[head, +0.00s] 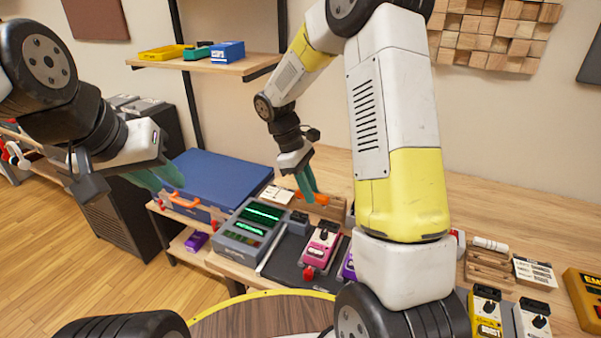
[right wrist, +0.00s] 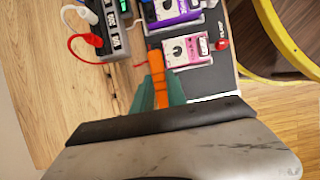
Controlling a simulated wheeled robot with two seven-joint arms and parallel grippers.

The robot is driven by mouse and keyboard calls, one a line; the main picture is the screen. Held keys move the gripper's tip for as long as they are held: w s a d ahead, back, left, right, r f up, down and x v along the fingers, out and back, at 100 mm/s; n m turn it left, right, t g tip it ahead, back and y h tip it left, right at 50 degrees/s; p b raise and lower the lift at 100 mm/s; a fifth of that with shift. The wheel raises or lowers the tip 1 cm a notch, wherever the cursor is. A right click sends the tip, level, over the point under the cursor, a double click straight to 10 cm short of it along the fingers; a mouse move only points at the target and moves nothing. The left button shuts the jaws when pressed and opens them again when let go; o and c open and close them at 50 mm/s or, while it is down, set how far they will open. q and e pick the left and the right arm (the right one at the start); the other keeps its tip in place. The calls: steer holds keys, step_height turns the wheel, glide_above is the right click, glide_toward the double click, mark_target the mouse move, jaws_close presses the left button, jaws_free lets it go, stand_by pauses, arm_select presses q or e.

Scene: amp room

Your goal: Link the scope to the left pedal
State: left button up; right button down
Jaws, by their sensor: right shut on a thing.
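The scope (head: 250,229) is a grey box with green-lit screens on the bench. The pink pedal (head: 320,244) is the leftmost pedal on the dark board and also shows in the right wrist view (right wrist: 188,51). A red plug (head: 308,271) sits at its front end. A purple pedal (head: 347,266) stands to its right, partly hidden by my arm. My right gripper (head: 306,186) is shut on an orange, stick-like piece (right wrist: 159,92), held behind the pink pedal; whether it has a cable is unclear. My left gripper (head: 158,175) is open and empty near the blue case.
A blue case (head: 215,176) with an orange handle lies left of the scope. A yellow pedal (head: 486,312) and a white pedal (head: 532,319) stand at right. A box with red and white leads (right wrist: 112,28) shows in the right wrist view. My right arm hides the bench's middle.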

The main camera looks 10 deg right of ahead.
steer(key=shift+f, duration=2.25)
steer(key=shift+f, duration=0.95)
stand_by(0.7)
steer(key=c, duration=0.9)
jaws_free()
steer(key=shift+o, duration=0.2)
steer(key=shift+r, duration=3.5)
